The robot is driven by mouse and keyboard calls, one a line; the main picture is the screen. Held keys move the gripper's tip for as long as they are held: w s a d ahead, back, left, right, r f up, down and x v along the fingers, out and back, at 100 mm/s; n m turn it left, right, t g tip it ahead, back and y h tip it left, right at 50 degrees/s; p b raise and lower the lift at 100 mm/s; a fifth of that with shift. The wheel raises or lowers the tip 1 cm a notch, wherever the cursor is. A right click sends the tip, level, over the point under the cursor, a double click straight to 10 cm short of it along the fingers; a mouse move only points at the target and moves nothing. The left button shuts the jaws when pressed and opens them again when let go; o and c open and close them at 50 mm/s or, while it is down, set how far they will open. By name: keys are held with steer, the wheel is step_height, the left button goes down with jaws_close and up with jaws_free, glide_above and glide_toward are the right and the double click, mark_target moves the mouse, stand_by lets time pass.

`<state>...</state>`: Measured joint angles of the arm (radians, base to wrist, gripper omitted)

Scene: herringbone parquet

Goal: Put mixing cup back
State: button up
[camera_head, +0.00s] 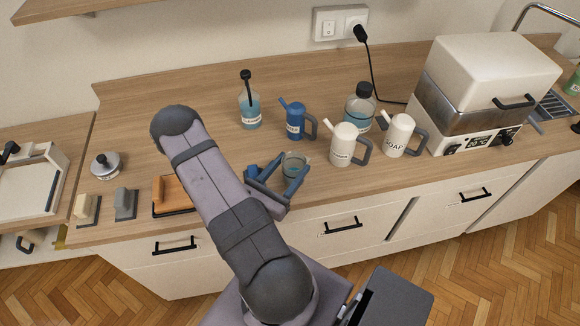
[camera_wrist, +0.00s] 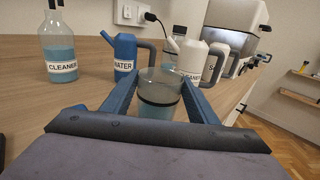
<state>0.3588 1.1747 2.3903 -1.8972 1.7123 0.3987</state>
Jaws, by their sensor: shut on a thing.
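The mixing cup (camera_head: 294,166) is a small clear glass cup with a dark band and some bluish liquid. My gripper (camera_head: 279,175) is shut on it, with one blue finger on each side, near the front edge of the counter. In the wrist view the cup (camera_wrist: 159,92) stands upright between the fingers of my gripper (camera_wrist: 160,98). I cannot tell whether its base touches the counter.
Behind the cup stand a cleaner bottle (camera_head: 250,108), a blue water jug (camera_head: 297,121), a white jug (camera_head: 344,144), a dark-capped bottle (camera_head: 359,107) and a white soap jug (camera_head: 398,134). A heating device (camera_head: 487,85) is at right. An orange-brown block (camera_head: 174,190) lies at left.

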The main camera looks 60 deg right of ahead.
steer(key=shift+f+b, duration=0.3)
stand_by(0.4)
steer(key=o, duration=1.5)
steer(key=shift+c, duration=0.2)
steer(key=shift+r, duration=0.25)
step_height(320, 180, up, 10)
steer(key=p, duration=0.8)
steer(key=shift+f, duration=0.2)
steer(key=shift+a, duration=0.1)
